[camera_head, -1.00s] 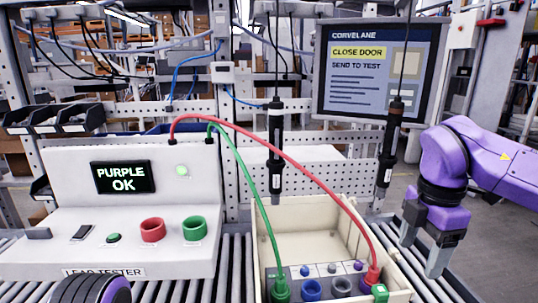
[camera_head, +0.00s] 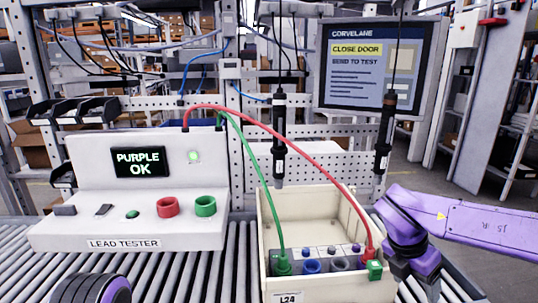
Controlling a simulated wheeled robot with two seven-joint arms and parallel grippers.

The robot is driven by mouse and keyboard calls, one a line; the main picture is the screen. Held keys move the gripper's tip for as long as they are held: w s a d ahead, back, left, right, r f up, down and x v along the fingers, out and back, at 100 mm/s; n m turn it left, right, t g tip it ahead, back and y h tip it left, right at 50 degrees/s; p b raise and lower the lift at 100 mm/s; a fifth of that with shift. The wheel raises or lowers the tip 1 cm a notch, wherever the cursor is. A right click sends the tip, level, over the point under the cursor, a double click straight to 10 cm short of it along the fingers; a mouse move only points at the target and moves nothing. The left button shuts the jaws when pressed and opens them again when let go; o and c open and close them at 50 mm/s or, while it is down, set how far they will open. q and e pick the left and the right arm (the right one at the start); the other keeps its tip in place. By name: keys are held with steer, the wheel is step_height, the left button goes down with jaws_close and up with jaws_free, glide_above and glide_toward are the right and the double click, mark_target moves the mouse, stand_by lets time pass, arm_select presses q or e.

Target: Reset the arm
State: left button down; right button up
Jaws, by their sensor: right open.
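My right arm, purple and black, comes in from the right. My right gripper (camera_head: 424,283) is low beside the right wall of the cream box, pointing down over the rollers. It is open with nothing seen in it, though its fingers are partly cut off by the picture's lower edge. Only a rounded purple and black part of my left arm shows at the bottom left; its gripper is not in view. The cream box (camera_head: 283,199) holds a grey terminal block. A green lead (camera_head: 253,160) and a red lead (camera_head: 300,137) run from the lead tester (camera_head: 120,232) to the block.
Two black screwdrivers (camera_head: 279,135) (camera_head: 385,135) hang above the box. A monitor (camera_head: 371,62) shows CLOSE DOOR and SEND TO TEST. Bare rollers (camera_head: 215,275) lie between tester and box.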

steer(key=s+d+f+n+t+h+b, duration=0.1)
steer(key=s+f+n+t+h+b, duration=0.1)
steer(key=f+n, duration=1.1)
steer(key=s+f+n+t+h+b, duration=0.25)
steer(key=f+n, duration=0.55)
steer(key=f, duration=0.8)
steer(key=s+f+n+y+b, duration=0.1)
steer(key=s+f+n+y, duration=0.1)
steer(key=s+f+n, duration=0.6)
steer(key=s+f+n+g+y+b, duration=0.1)
steer(key=s+f+n+y+b, duration=0.1)
steer(key=s+f+n, duration=0.5)
steer(key=s+n+y, duration=0.1)
steer(key=s+n, duration=0.3)
steer(key=s, duration=0.1)
steer(key=shift+s+a+f+n, duration=0.15)
steer(key=shift+a+f+n, duration=0.25)
